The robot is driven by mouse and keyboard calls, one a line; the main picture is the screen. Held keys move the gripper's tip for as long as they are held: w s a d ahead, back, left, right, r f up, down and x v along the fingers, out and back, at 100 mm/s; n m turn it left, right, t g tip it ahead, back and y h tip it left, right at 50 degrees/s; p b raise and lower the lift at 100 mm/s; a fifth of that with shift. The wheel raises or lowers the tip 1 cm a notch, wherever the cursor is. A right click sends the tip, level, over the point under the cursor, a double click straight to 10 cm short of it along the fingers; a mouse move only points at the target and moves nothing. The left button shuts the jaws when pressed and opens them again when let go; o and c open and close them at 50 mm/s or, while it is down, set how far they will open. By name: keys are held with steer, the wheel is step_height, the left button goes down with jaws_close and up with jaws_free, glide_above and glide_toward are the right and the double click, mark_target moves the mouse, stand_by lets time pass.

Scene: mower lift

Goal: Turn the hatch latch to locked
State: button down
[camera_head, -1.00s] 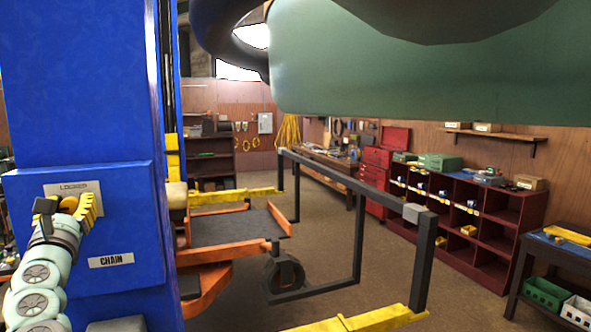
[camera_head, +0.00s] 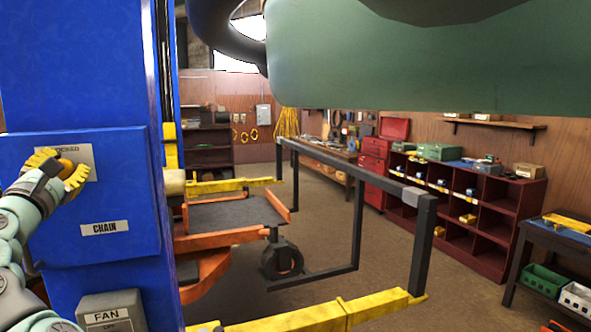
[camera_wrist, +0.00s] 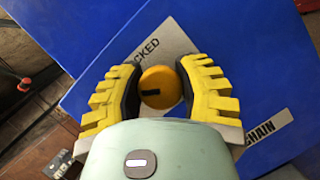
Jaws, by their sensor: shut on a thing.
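The hatch latch is a round yellow knob (camera_wrist: 160,88) with a black mark on its face. My gripper (camera_wrist: 158,90), with yellow ribbed pads, is shut on the knob, one finger on each side. In the wrist view the black mark points left from the knob's middle. In the head view my gripper (camera_head: 62,172) covers part of the plate and much of the knob.
The blue column (camera_head: 80,70) rises behind. An orange and yellow lift frame (camera_head: 225,235) stands to the right. The floor (camera_head: 330,215) beyond is clear.

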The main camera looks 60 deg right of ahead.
steer(key=m+g+b, duration=0.1)
steer(key=m, duration=0.1)
steer(key=m+g+b, duration=0.1)
steer(key=m+b, duration=0.1)
steer(key=m+g+b, duration=0.1)
steer(key=m, duration=0.2)
steer(key=shift+f+b, duration=0.25)
steer(key=shift+b, duration=0.05)
steer(key=m+g+b, duration=0.1)
steer(key=m, duration=0.1)
steer(key=m+y+b, duration=0.1)
steer(key=m+b, duration=0.1)
steer(key=m, duration=0.1)
steer(key=shift+r+m+g, duration=0.1)
steer(key=shift+m+g, duration=0.2)
steer(key=shift+g, duration=0.1)
steer(key=c, duration=0.5)
jaws_free()
steer(key=shift+c, duration=0.2)
steer(key=shift+s+a, duration=0.1)
steer(key=v, duration=1.1)
steer(key=shift+s+a, duration=0.2)
steer(key=shift+a, duration=0.15)
steer(key=shift+w, duration=0.1)
